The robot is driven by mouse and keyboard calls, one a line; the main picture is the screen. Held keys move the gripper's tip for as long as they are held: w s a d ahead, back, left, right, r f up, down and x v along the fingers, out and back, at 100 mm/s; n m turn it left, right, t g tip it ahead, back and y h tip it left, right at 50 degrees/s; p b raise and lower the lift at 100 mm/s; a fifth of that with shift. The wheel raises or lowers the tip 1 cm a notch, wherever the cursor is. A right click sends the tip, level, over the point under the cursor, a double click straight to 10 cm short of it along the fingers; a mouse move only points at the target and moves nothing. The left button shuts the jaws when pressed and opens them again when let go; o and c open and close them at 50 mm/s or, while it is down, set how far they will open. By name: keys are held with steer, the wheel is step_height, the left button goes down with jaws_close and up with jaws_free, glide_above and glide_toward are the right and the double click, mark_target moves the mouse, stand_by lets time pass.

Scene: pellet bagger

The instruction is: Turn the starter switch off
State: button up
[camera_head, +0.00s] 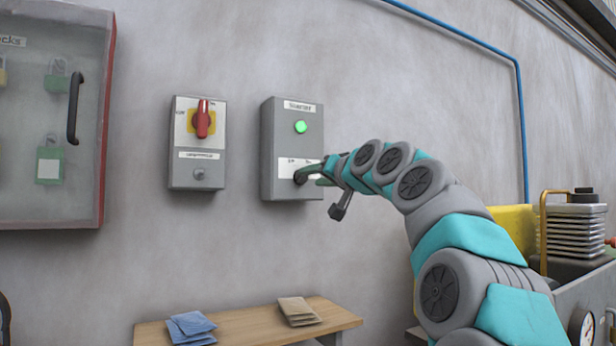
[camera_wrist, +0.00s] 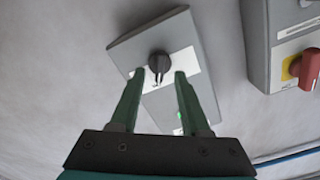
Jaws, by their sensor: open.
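The starter box (camera_head: 280,150) is a grey box on the wall with a name plate at its top and a lit green lamp (camera_head: 301,127). Its black rotary switch (camera_wrist: 159,62) sits on a white label plate; in the head view my fingers partly cover it. My gripper (camera_wrist: 158,73) is open, with its green fingertips to either side of the switch's lower part in the wrist view. I cannot tell whether they touch it. In the head view my gripper (camera_head: 313,171) reaches the box's lower front from the right. The switch's label is too small to read.
A grey isolator box (camera_head: 197,150) with a red handle on a yellow plate is left of the starter. A red-edged lock cabinet (camera_head: 60,120) hangs farther left. A wooden table (camera_head: 250,325) with blue and tan packets stands below. Blue pipe (camera_head: 520,110) runs along the wall.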

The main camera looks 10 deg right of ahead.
mark_target(305, 178)
steer(key=shift+p+x, duration=0.3)
steer(key=shift+x, duration=1.4)
steer(key=shift+c, duration=0.3)
jaws_close()
steer(key=shift+f, duration=0.1)
